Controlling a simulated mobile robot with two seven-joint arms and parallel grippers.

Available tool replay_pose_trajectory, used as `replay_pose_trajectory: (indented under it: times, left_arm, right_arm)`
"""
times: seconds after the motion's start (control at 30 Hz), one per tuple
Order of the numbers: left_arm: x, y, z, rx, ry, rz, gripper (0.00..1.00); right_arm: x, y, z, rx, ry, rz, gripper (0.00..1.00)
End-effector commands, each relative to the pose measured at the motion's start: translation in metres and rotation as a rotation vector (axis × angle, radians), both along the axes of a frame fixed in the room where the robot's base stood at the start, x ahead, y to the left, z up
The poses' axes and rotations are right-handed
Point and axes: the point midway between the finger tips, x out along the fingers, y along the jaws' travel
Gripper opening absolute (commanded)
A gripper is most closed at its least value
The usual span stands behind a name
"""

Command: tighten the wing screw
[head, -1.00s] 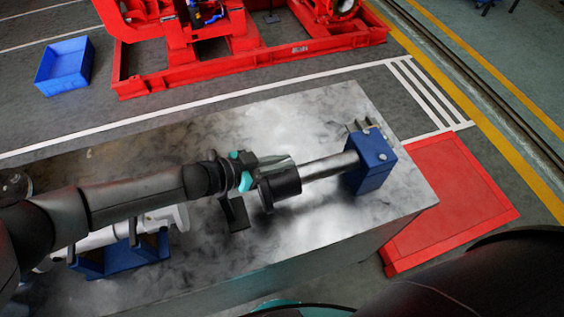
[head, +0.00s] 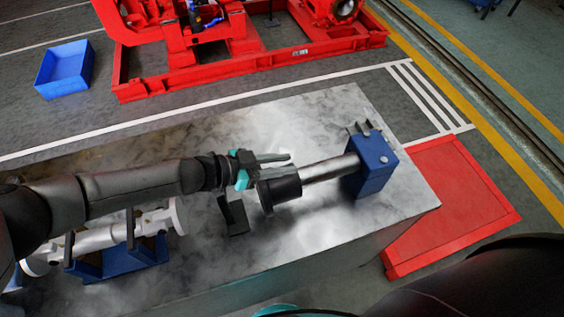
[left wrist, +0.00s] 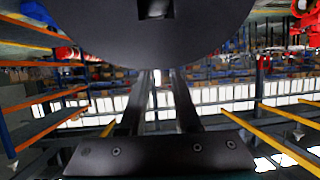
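I cannot make out the wing screw for certain. A blue block (head: 375,173) at the right end of the metal-topped table has small grey upright prongs (head: 362,127) and a pale round head (head: 384,159) on top. A steel shaft (head: 330,168) runs from it to a black collar (head: 280,191). My left gripper (head: 285,160) is just above the collar in the picture, with its fingers apart and nothing seen between them. In the left wrist view the left fingers (left wrist: 163,105) lie partly behind a large dark disc.
A blue stand (head: 120,262) with a pale flanged shaft (head: 105,237) stands at the table's left. A black bracket (head: 233,214) lies beside the collar. A red platform (head: 450,205), blue crate (head: 65,70) and red machine frame (head: 250,68) are on the floor.

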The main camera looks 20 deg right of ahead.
Motion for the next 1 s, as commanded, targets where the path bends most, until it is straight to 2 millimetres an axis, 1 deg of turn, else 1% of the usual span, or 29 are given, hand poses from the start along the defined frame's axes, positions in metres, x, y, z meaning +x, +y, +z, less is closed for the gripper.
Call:
replay_pose_trajectory:
  times: [0.03,0.07,0.1,0.43,0.57,0.67,0.77,1.0]
  left_arm:
    - [0.0,0.0,0.0,0.0,0.0,0.0,0.38]
    - [0.0,0.0,0.0,0.0,0.0,-0.001,0.42]
    - [0.0,0.0,0.0,0.0,0.0,-0.001,0.42]
    - [-0.001,0.0,-0.001,0.001,0.0,-0.001,0.42]
    - [-0.001,0.004,0.001,0.001,0.0,0.0,0.42]
    - [-0.001,0.013,0.004,0.002,0.0,0.001,0.42]
    - [-0.003,0.027,0.01,0.002,0.0,0.001,0.42]
    - [-0.007,0.069,0.027,0.003,-0.002,0.002,0.42]
  right_arm:
    - [0.0,0.0,0.0,0.0,0.0,0.0,0.5]
    - [0.0,0.0,0.0,0.0,0.0,0.0,0.5]
    - [0.0,0.0,0.0,0.0,0.0,0.0,0.5]
    - [0.0,0.0,0.0,0.001,0.0,0.001,0.5]
    - [0.0,0.0,0.0,0.001,-0.001,0.001,0.5]
    - [0.0,0.0,0.001,0.001,-0.001,0.001,0.5]
    - [0.0,0.001,0.002,0.001,-0.001,0.0,0.5]
    - [0.0,0.001,0.003,0.001,-0.001,0.0,0.5]
